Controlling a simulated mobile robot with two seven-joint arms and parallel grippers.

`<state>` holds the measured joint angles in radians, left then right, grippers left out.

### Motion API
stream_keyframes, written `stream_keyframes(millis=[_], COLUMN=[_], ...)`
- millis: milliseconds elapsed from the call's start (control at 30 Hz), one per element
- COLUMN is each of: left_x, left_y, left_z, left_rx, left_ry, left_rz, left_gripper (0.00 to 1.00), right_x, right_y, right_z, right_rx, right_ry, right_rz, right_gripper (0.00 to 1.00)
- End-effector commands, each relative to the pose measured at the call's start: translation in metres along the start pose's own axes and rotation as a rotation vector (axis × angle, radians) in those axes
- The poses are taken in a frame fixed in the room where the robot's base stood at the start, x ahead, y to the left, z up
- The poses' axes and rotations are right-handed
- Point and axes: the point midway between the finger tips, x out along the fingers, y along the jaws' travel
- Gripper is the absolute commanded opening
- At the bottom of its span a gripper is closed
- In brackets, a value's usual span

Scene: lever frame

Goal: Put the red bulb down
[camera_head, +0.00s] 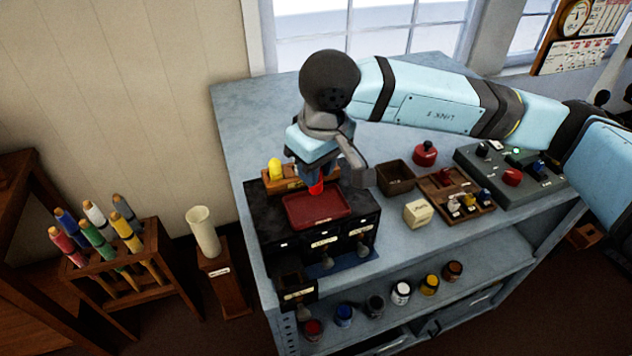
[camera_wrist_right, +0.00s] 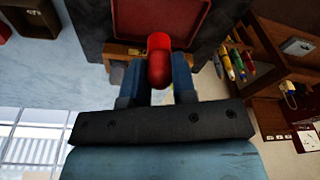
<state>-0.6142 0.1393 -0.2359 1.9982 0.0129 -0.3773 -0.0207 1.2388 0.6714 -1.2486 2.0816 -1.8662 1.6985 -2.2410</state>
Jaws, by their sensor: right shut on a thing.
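The red bulb (camera_wrist_right: 158,62) is between the two fingers of my right gripper (camera_wrist_right: 156,80) in the right wrist view. In the head view the red bulb (camera_head: 316,188) shows just below the fingers of my right gripper (camera_head: 310,178). The gripper is shut on it, above the back edge of a dark red tray (camera_head: 320,222) on the black drawer unit. A yellow bulb (camera_head: 275,168) stands upright in a wooden holder (camera_head: 272,184) just left of the gripper. The gripper and arm hide part of this holder. My left gripper is not in view.
The black drawer unit (camera_head: 265,237) stands on the blue-grey bench (camera_head: 398,240). Several jars line the shelf below.

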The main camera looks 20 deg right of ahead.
Motion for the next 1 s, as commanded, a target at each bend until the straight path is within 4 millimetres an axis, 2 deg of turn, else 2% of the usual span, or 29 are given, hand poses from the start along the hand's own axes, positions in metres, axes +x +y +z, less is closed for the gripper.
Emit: stream_keyframes(millis=[133, 367, 800, 833, 900, 1000], left_x=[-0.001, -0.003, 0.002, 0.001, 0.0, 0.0], left_y=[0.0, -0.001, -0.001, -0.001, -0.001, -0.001], left_z=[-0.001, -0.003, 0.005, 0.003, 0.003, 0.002], left_rx=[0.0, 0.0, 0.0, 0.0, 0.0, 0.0], left_ry=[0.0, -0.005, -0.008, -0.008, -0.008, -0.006], left_rz=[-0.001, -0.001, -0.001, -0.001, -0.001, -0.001], left_gripper=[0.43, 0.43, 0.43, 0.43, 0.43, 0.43], right_x=[0.01, 0.042, 0.048, 0.047, 0.046, 0.046], right_y=[0.0, 0.0, 0.0, 0.0, 0.0, 0.0], right_z=[0.002, 0.007, 0.007, 0.007, 0.007, 0.007], right_rx=[0.001, 0.001, 0.001, 0.001, 0.001, 0.001], right_ry=[0.0, -0.001, 0.002, 0.002, 0.001, 0.001], right_rz=[0.0, 0.0, 0.001, 0.001, 0.001, 0.001], right_gripper=[0.03, 0.03, 0.03, 0.32, 0.48, 0.51])
